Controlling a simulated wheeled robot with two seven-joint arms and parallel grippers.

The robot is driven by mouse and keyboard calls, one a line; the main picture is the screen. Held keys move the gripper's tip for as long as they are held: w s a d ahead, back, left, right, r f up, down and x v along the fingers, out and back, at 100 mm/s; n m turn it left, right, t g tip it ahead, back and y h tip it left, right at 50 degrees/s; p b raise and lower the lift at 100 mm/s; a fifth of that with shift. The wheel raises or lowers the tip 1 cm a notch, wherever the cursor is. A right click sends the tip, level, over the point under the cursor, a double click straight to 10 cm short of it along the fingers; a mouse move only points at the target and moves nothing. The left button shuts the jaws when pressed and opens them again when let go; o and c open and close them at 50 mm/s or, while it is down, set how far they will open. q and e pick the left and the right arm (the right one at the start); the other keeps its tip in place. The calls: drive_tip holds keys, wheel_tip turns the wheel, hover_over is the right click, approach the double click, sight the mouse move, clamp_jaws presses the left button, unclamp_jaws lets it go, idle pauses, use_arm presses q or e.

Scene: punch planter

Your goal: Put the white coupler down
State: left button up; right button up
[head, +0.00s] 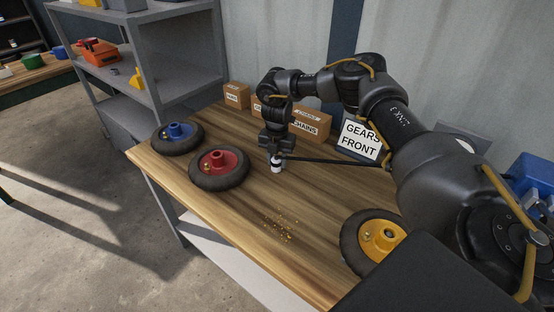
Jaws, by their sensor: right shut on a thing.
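My right gripper (276,157) points down over the middle of the wooden table and is shut on the white coupler (277,168). The coupler is a small white piece with dark parts, upright below the fingers, at or very near the table top; I cannot tell whether it touches. The fingers hide its upper part. My left gripper is not in view.
Wheels with blue (178,131), red (219,162) and yellow (381,235) hubs lie on the table (235,205). Yellow grains (281,228) are scattered in front. A grey shelf (183,62) stands at back left.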

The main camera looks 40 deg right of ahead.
sight(277, 157)
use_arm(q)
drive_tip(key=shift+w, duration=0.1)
use_arm(e)
drive_tip(key=shift+f, duration=0.1)
drive_tip(key=o, duration=1.2)
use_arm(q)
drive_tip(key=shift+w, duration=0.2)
use_arm(e)
wheel_tip(277, 157, up, 10)
drive_tip(key=shift+r, duration=0.1)
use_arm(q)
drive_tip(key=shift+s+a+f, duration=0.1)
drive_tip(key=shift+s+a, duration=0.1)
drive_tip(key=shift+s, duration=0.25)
use_arm(e)
drive_tip(key=shift+r, duration=1.05)
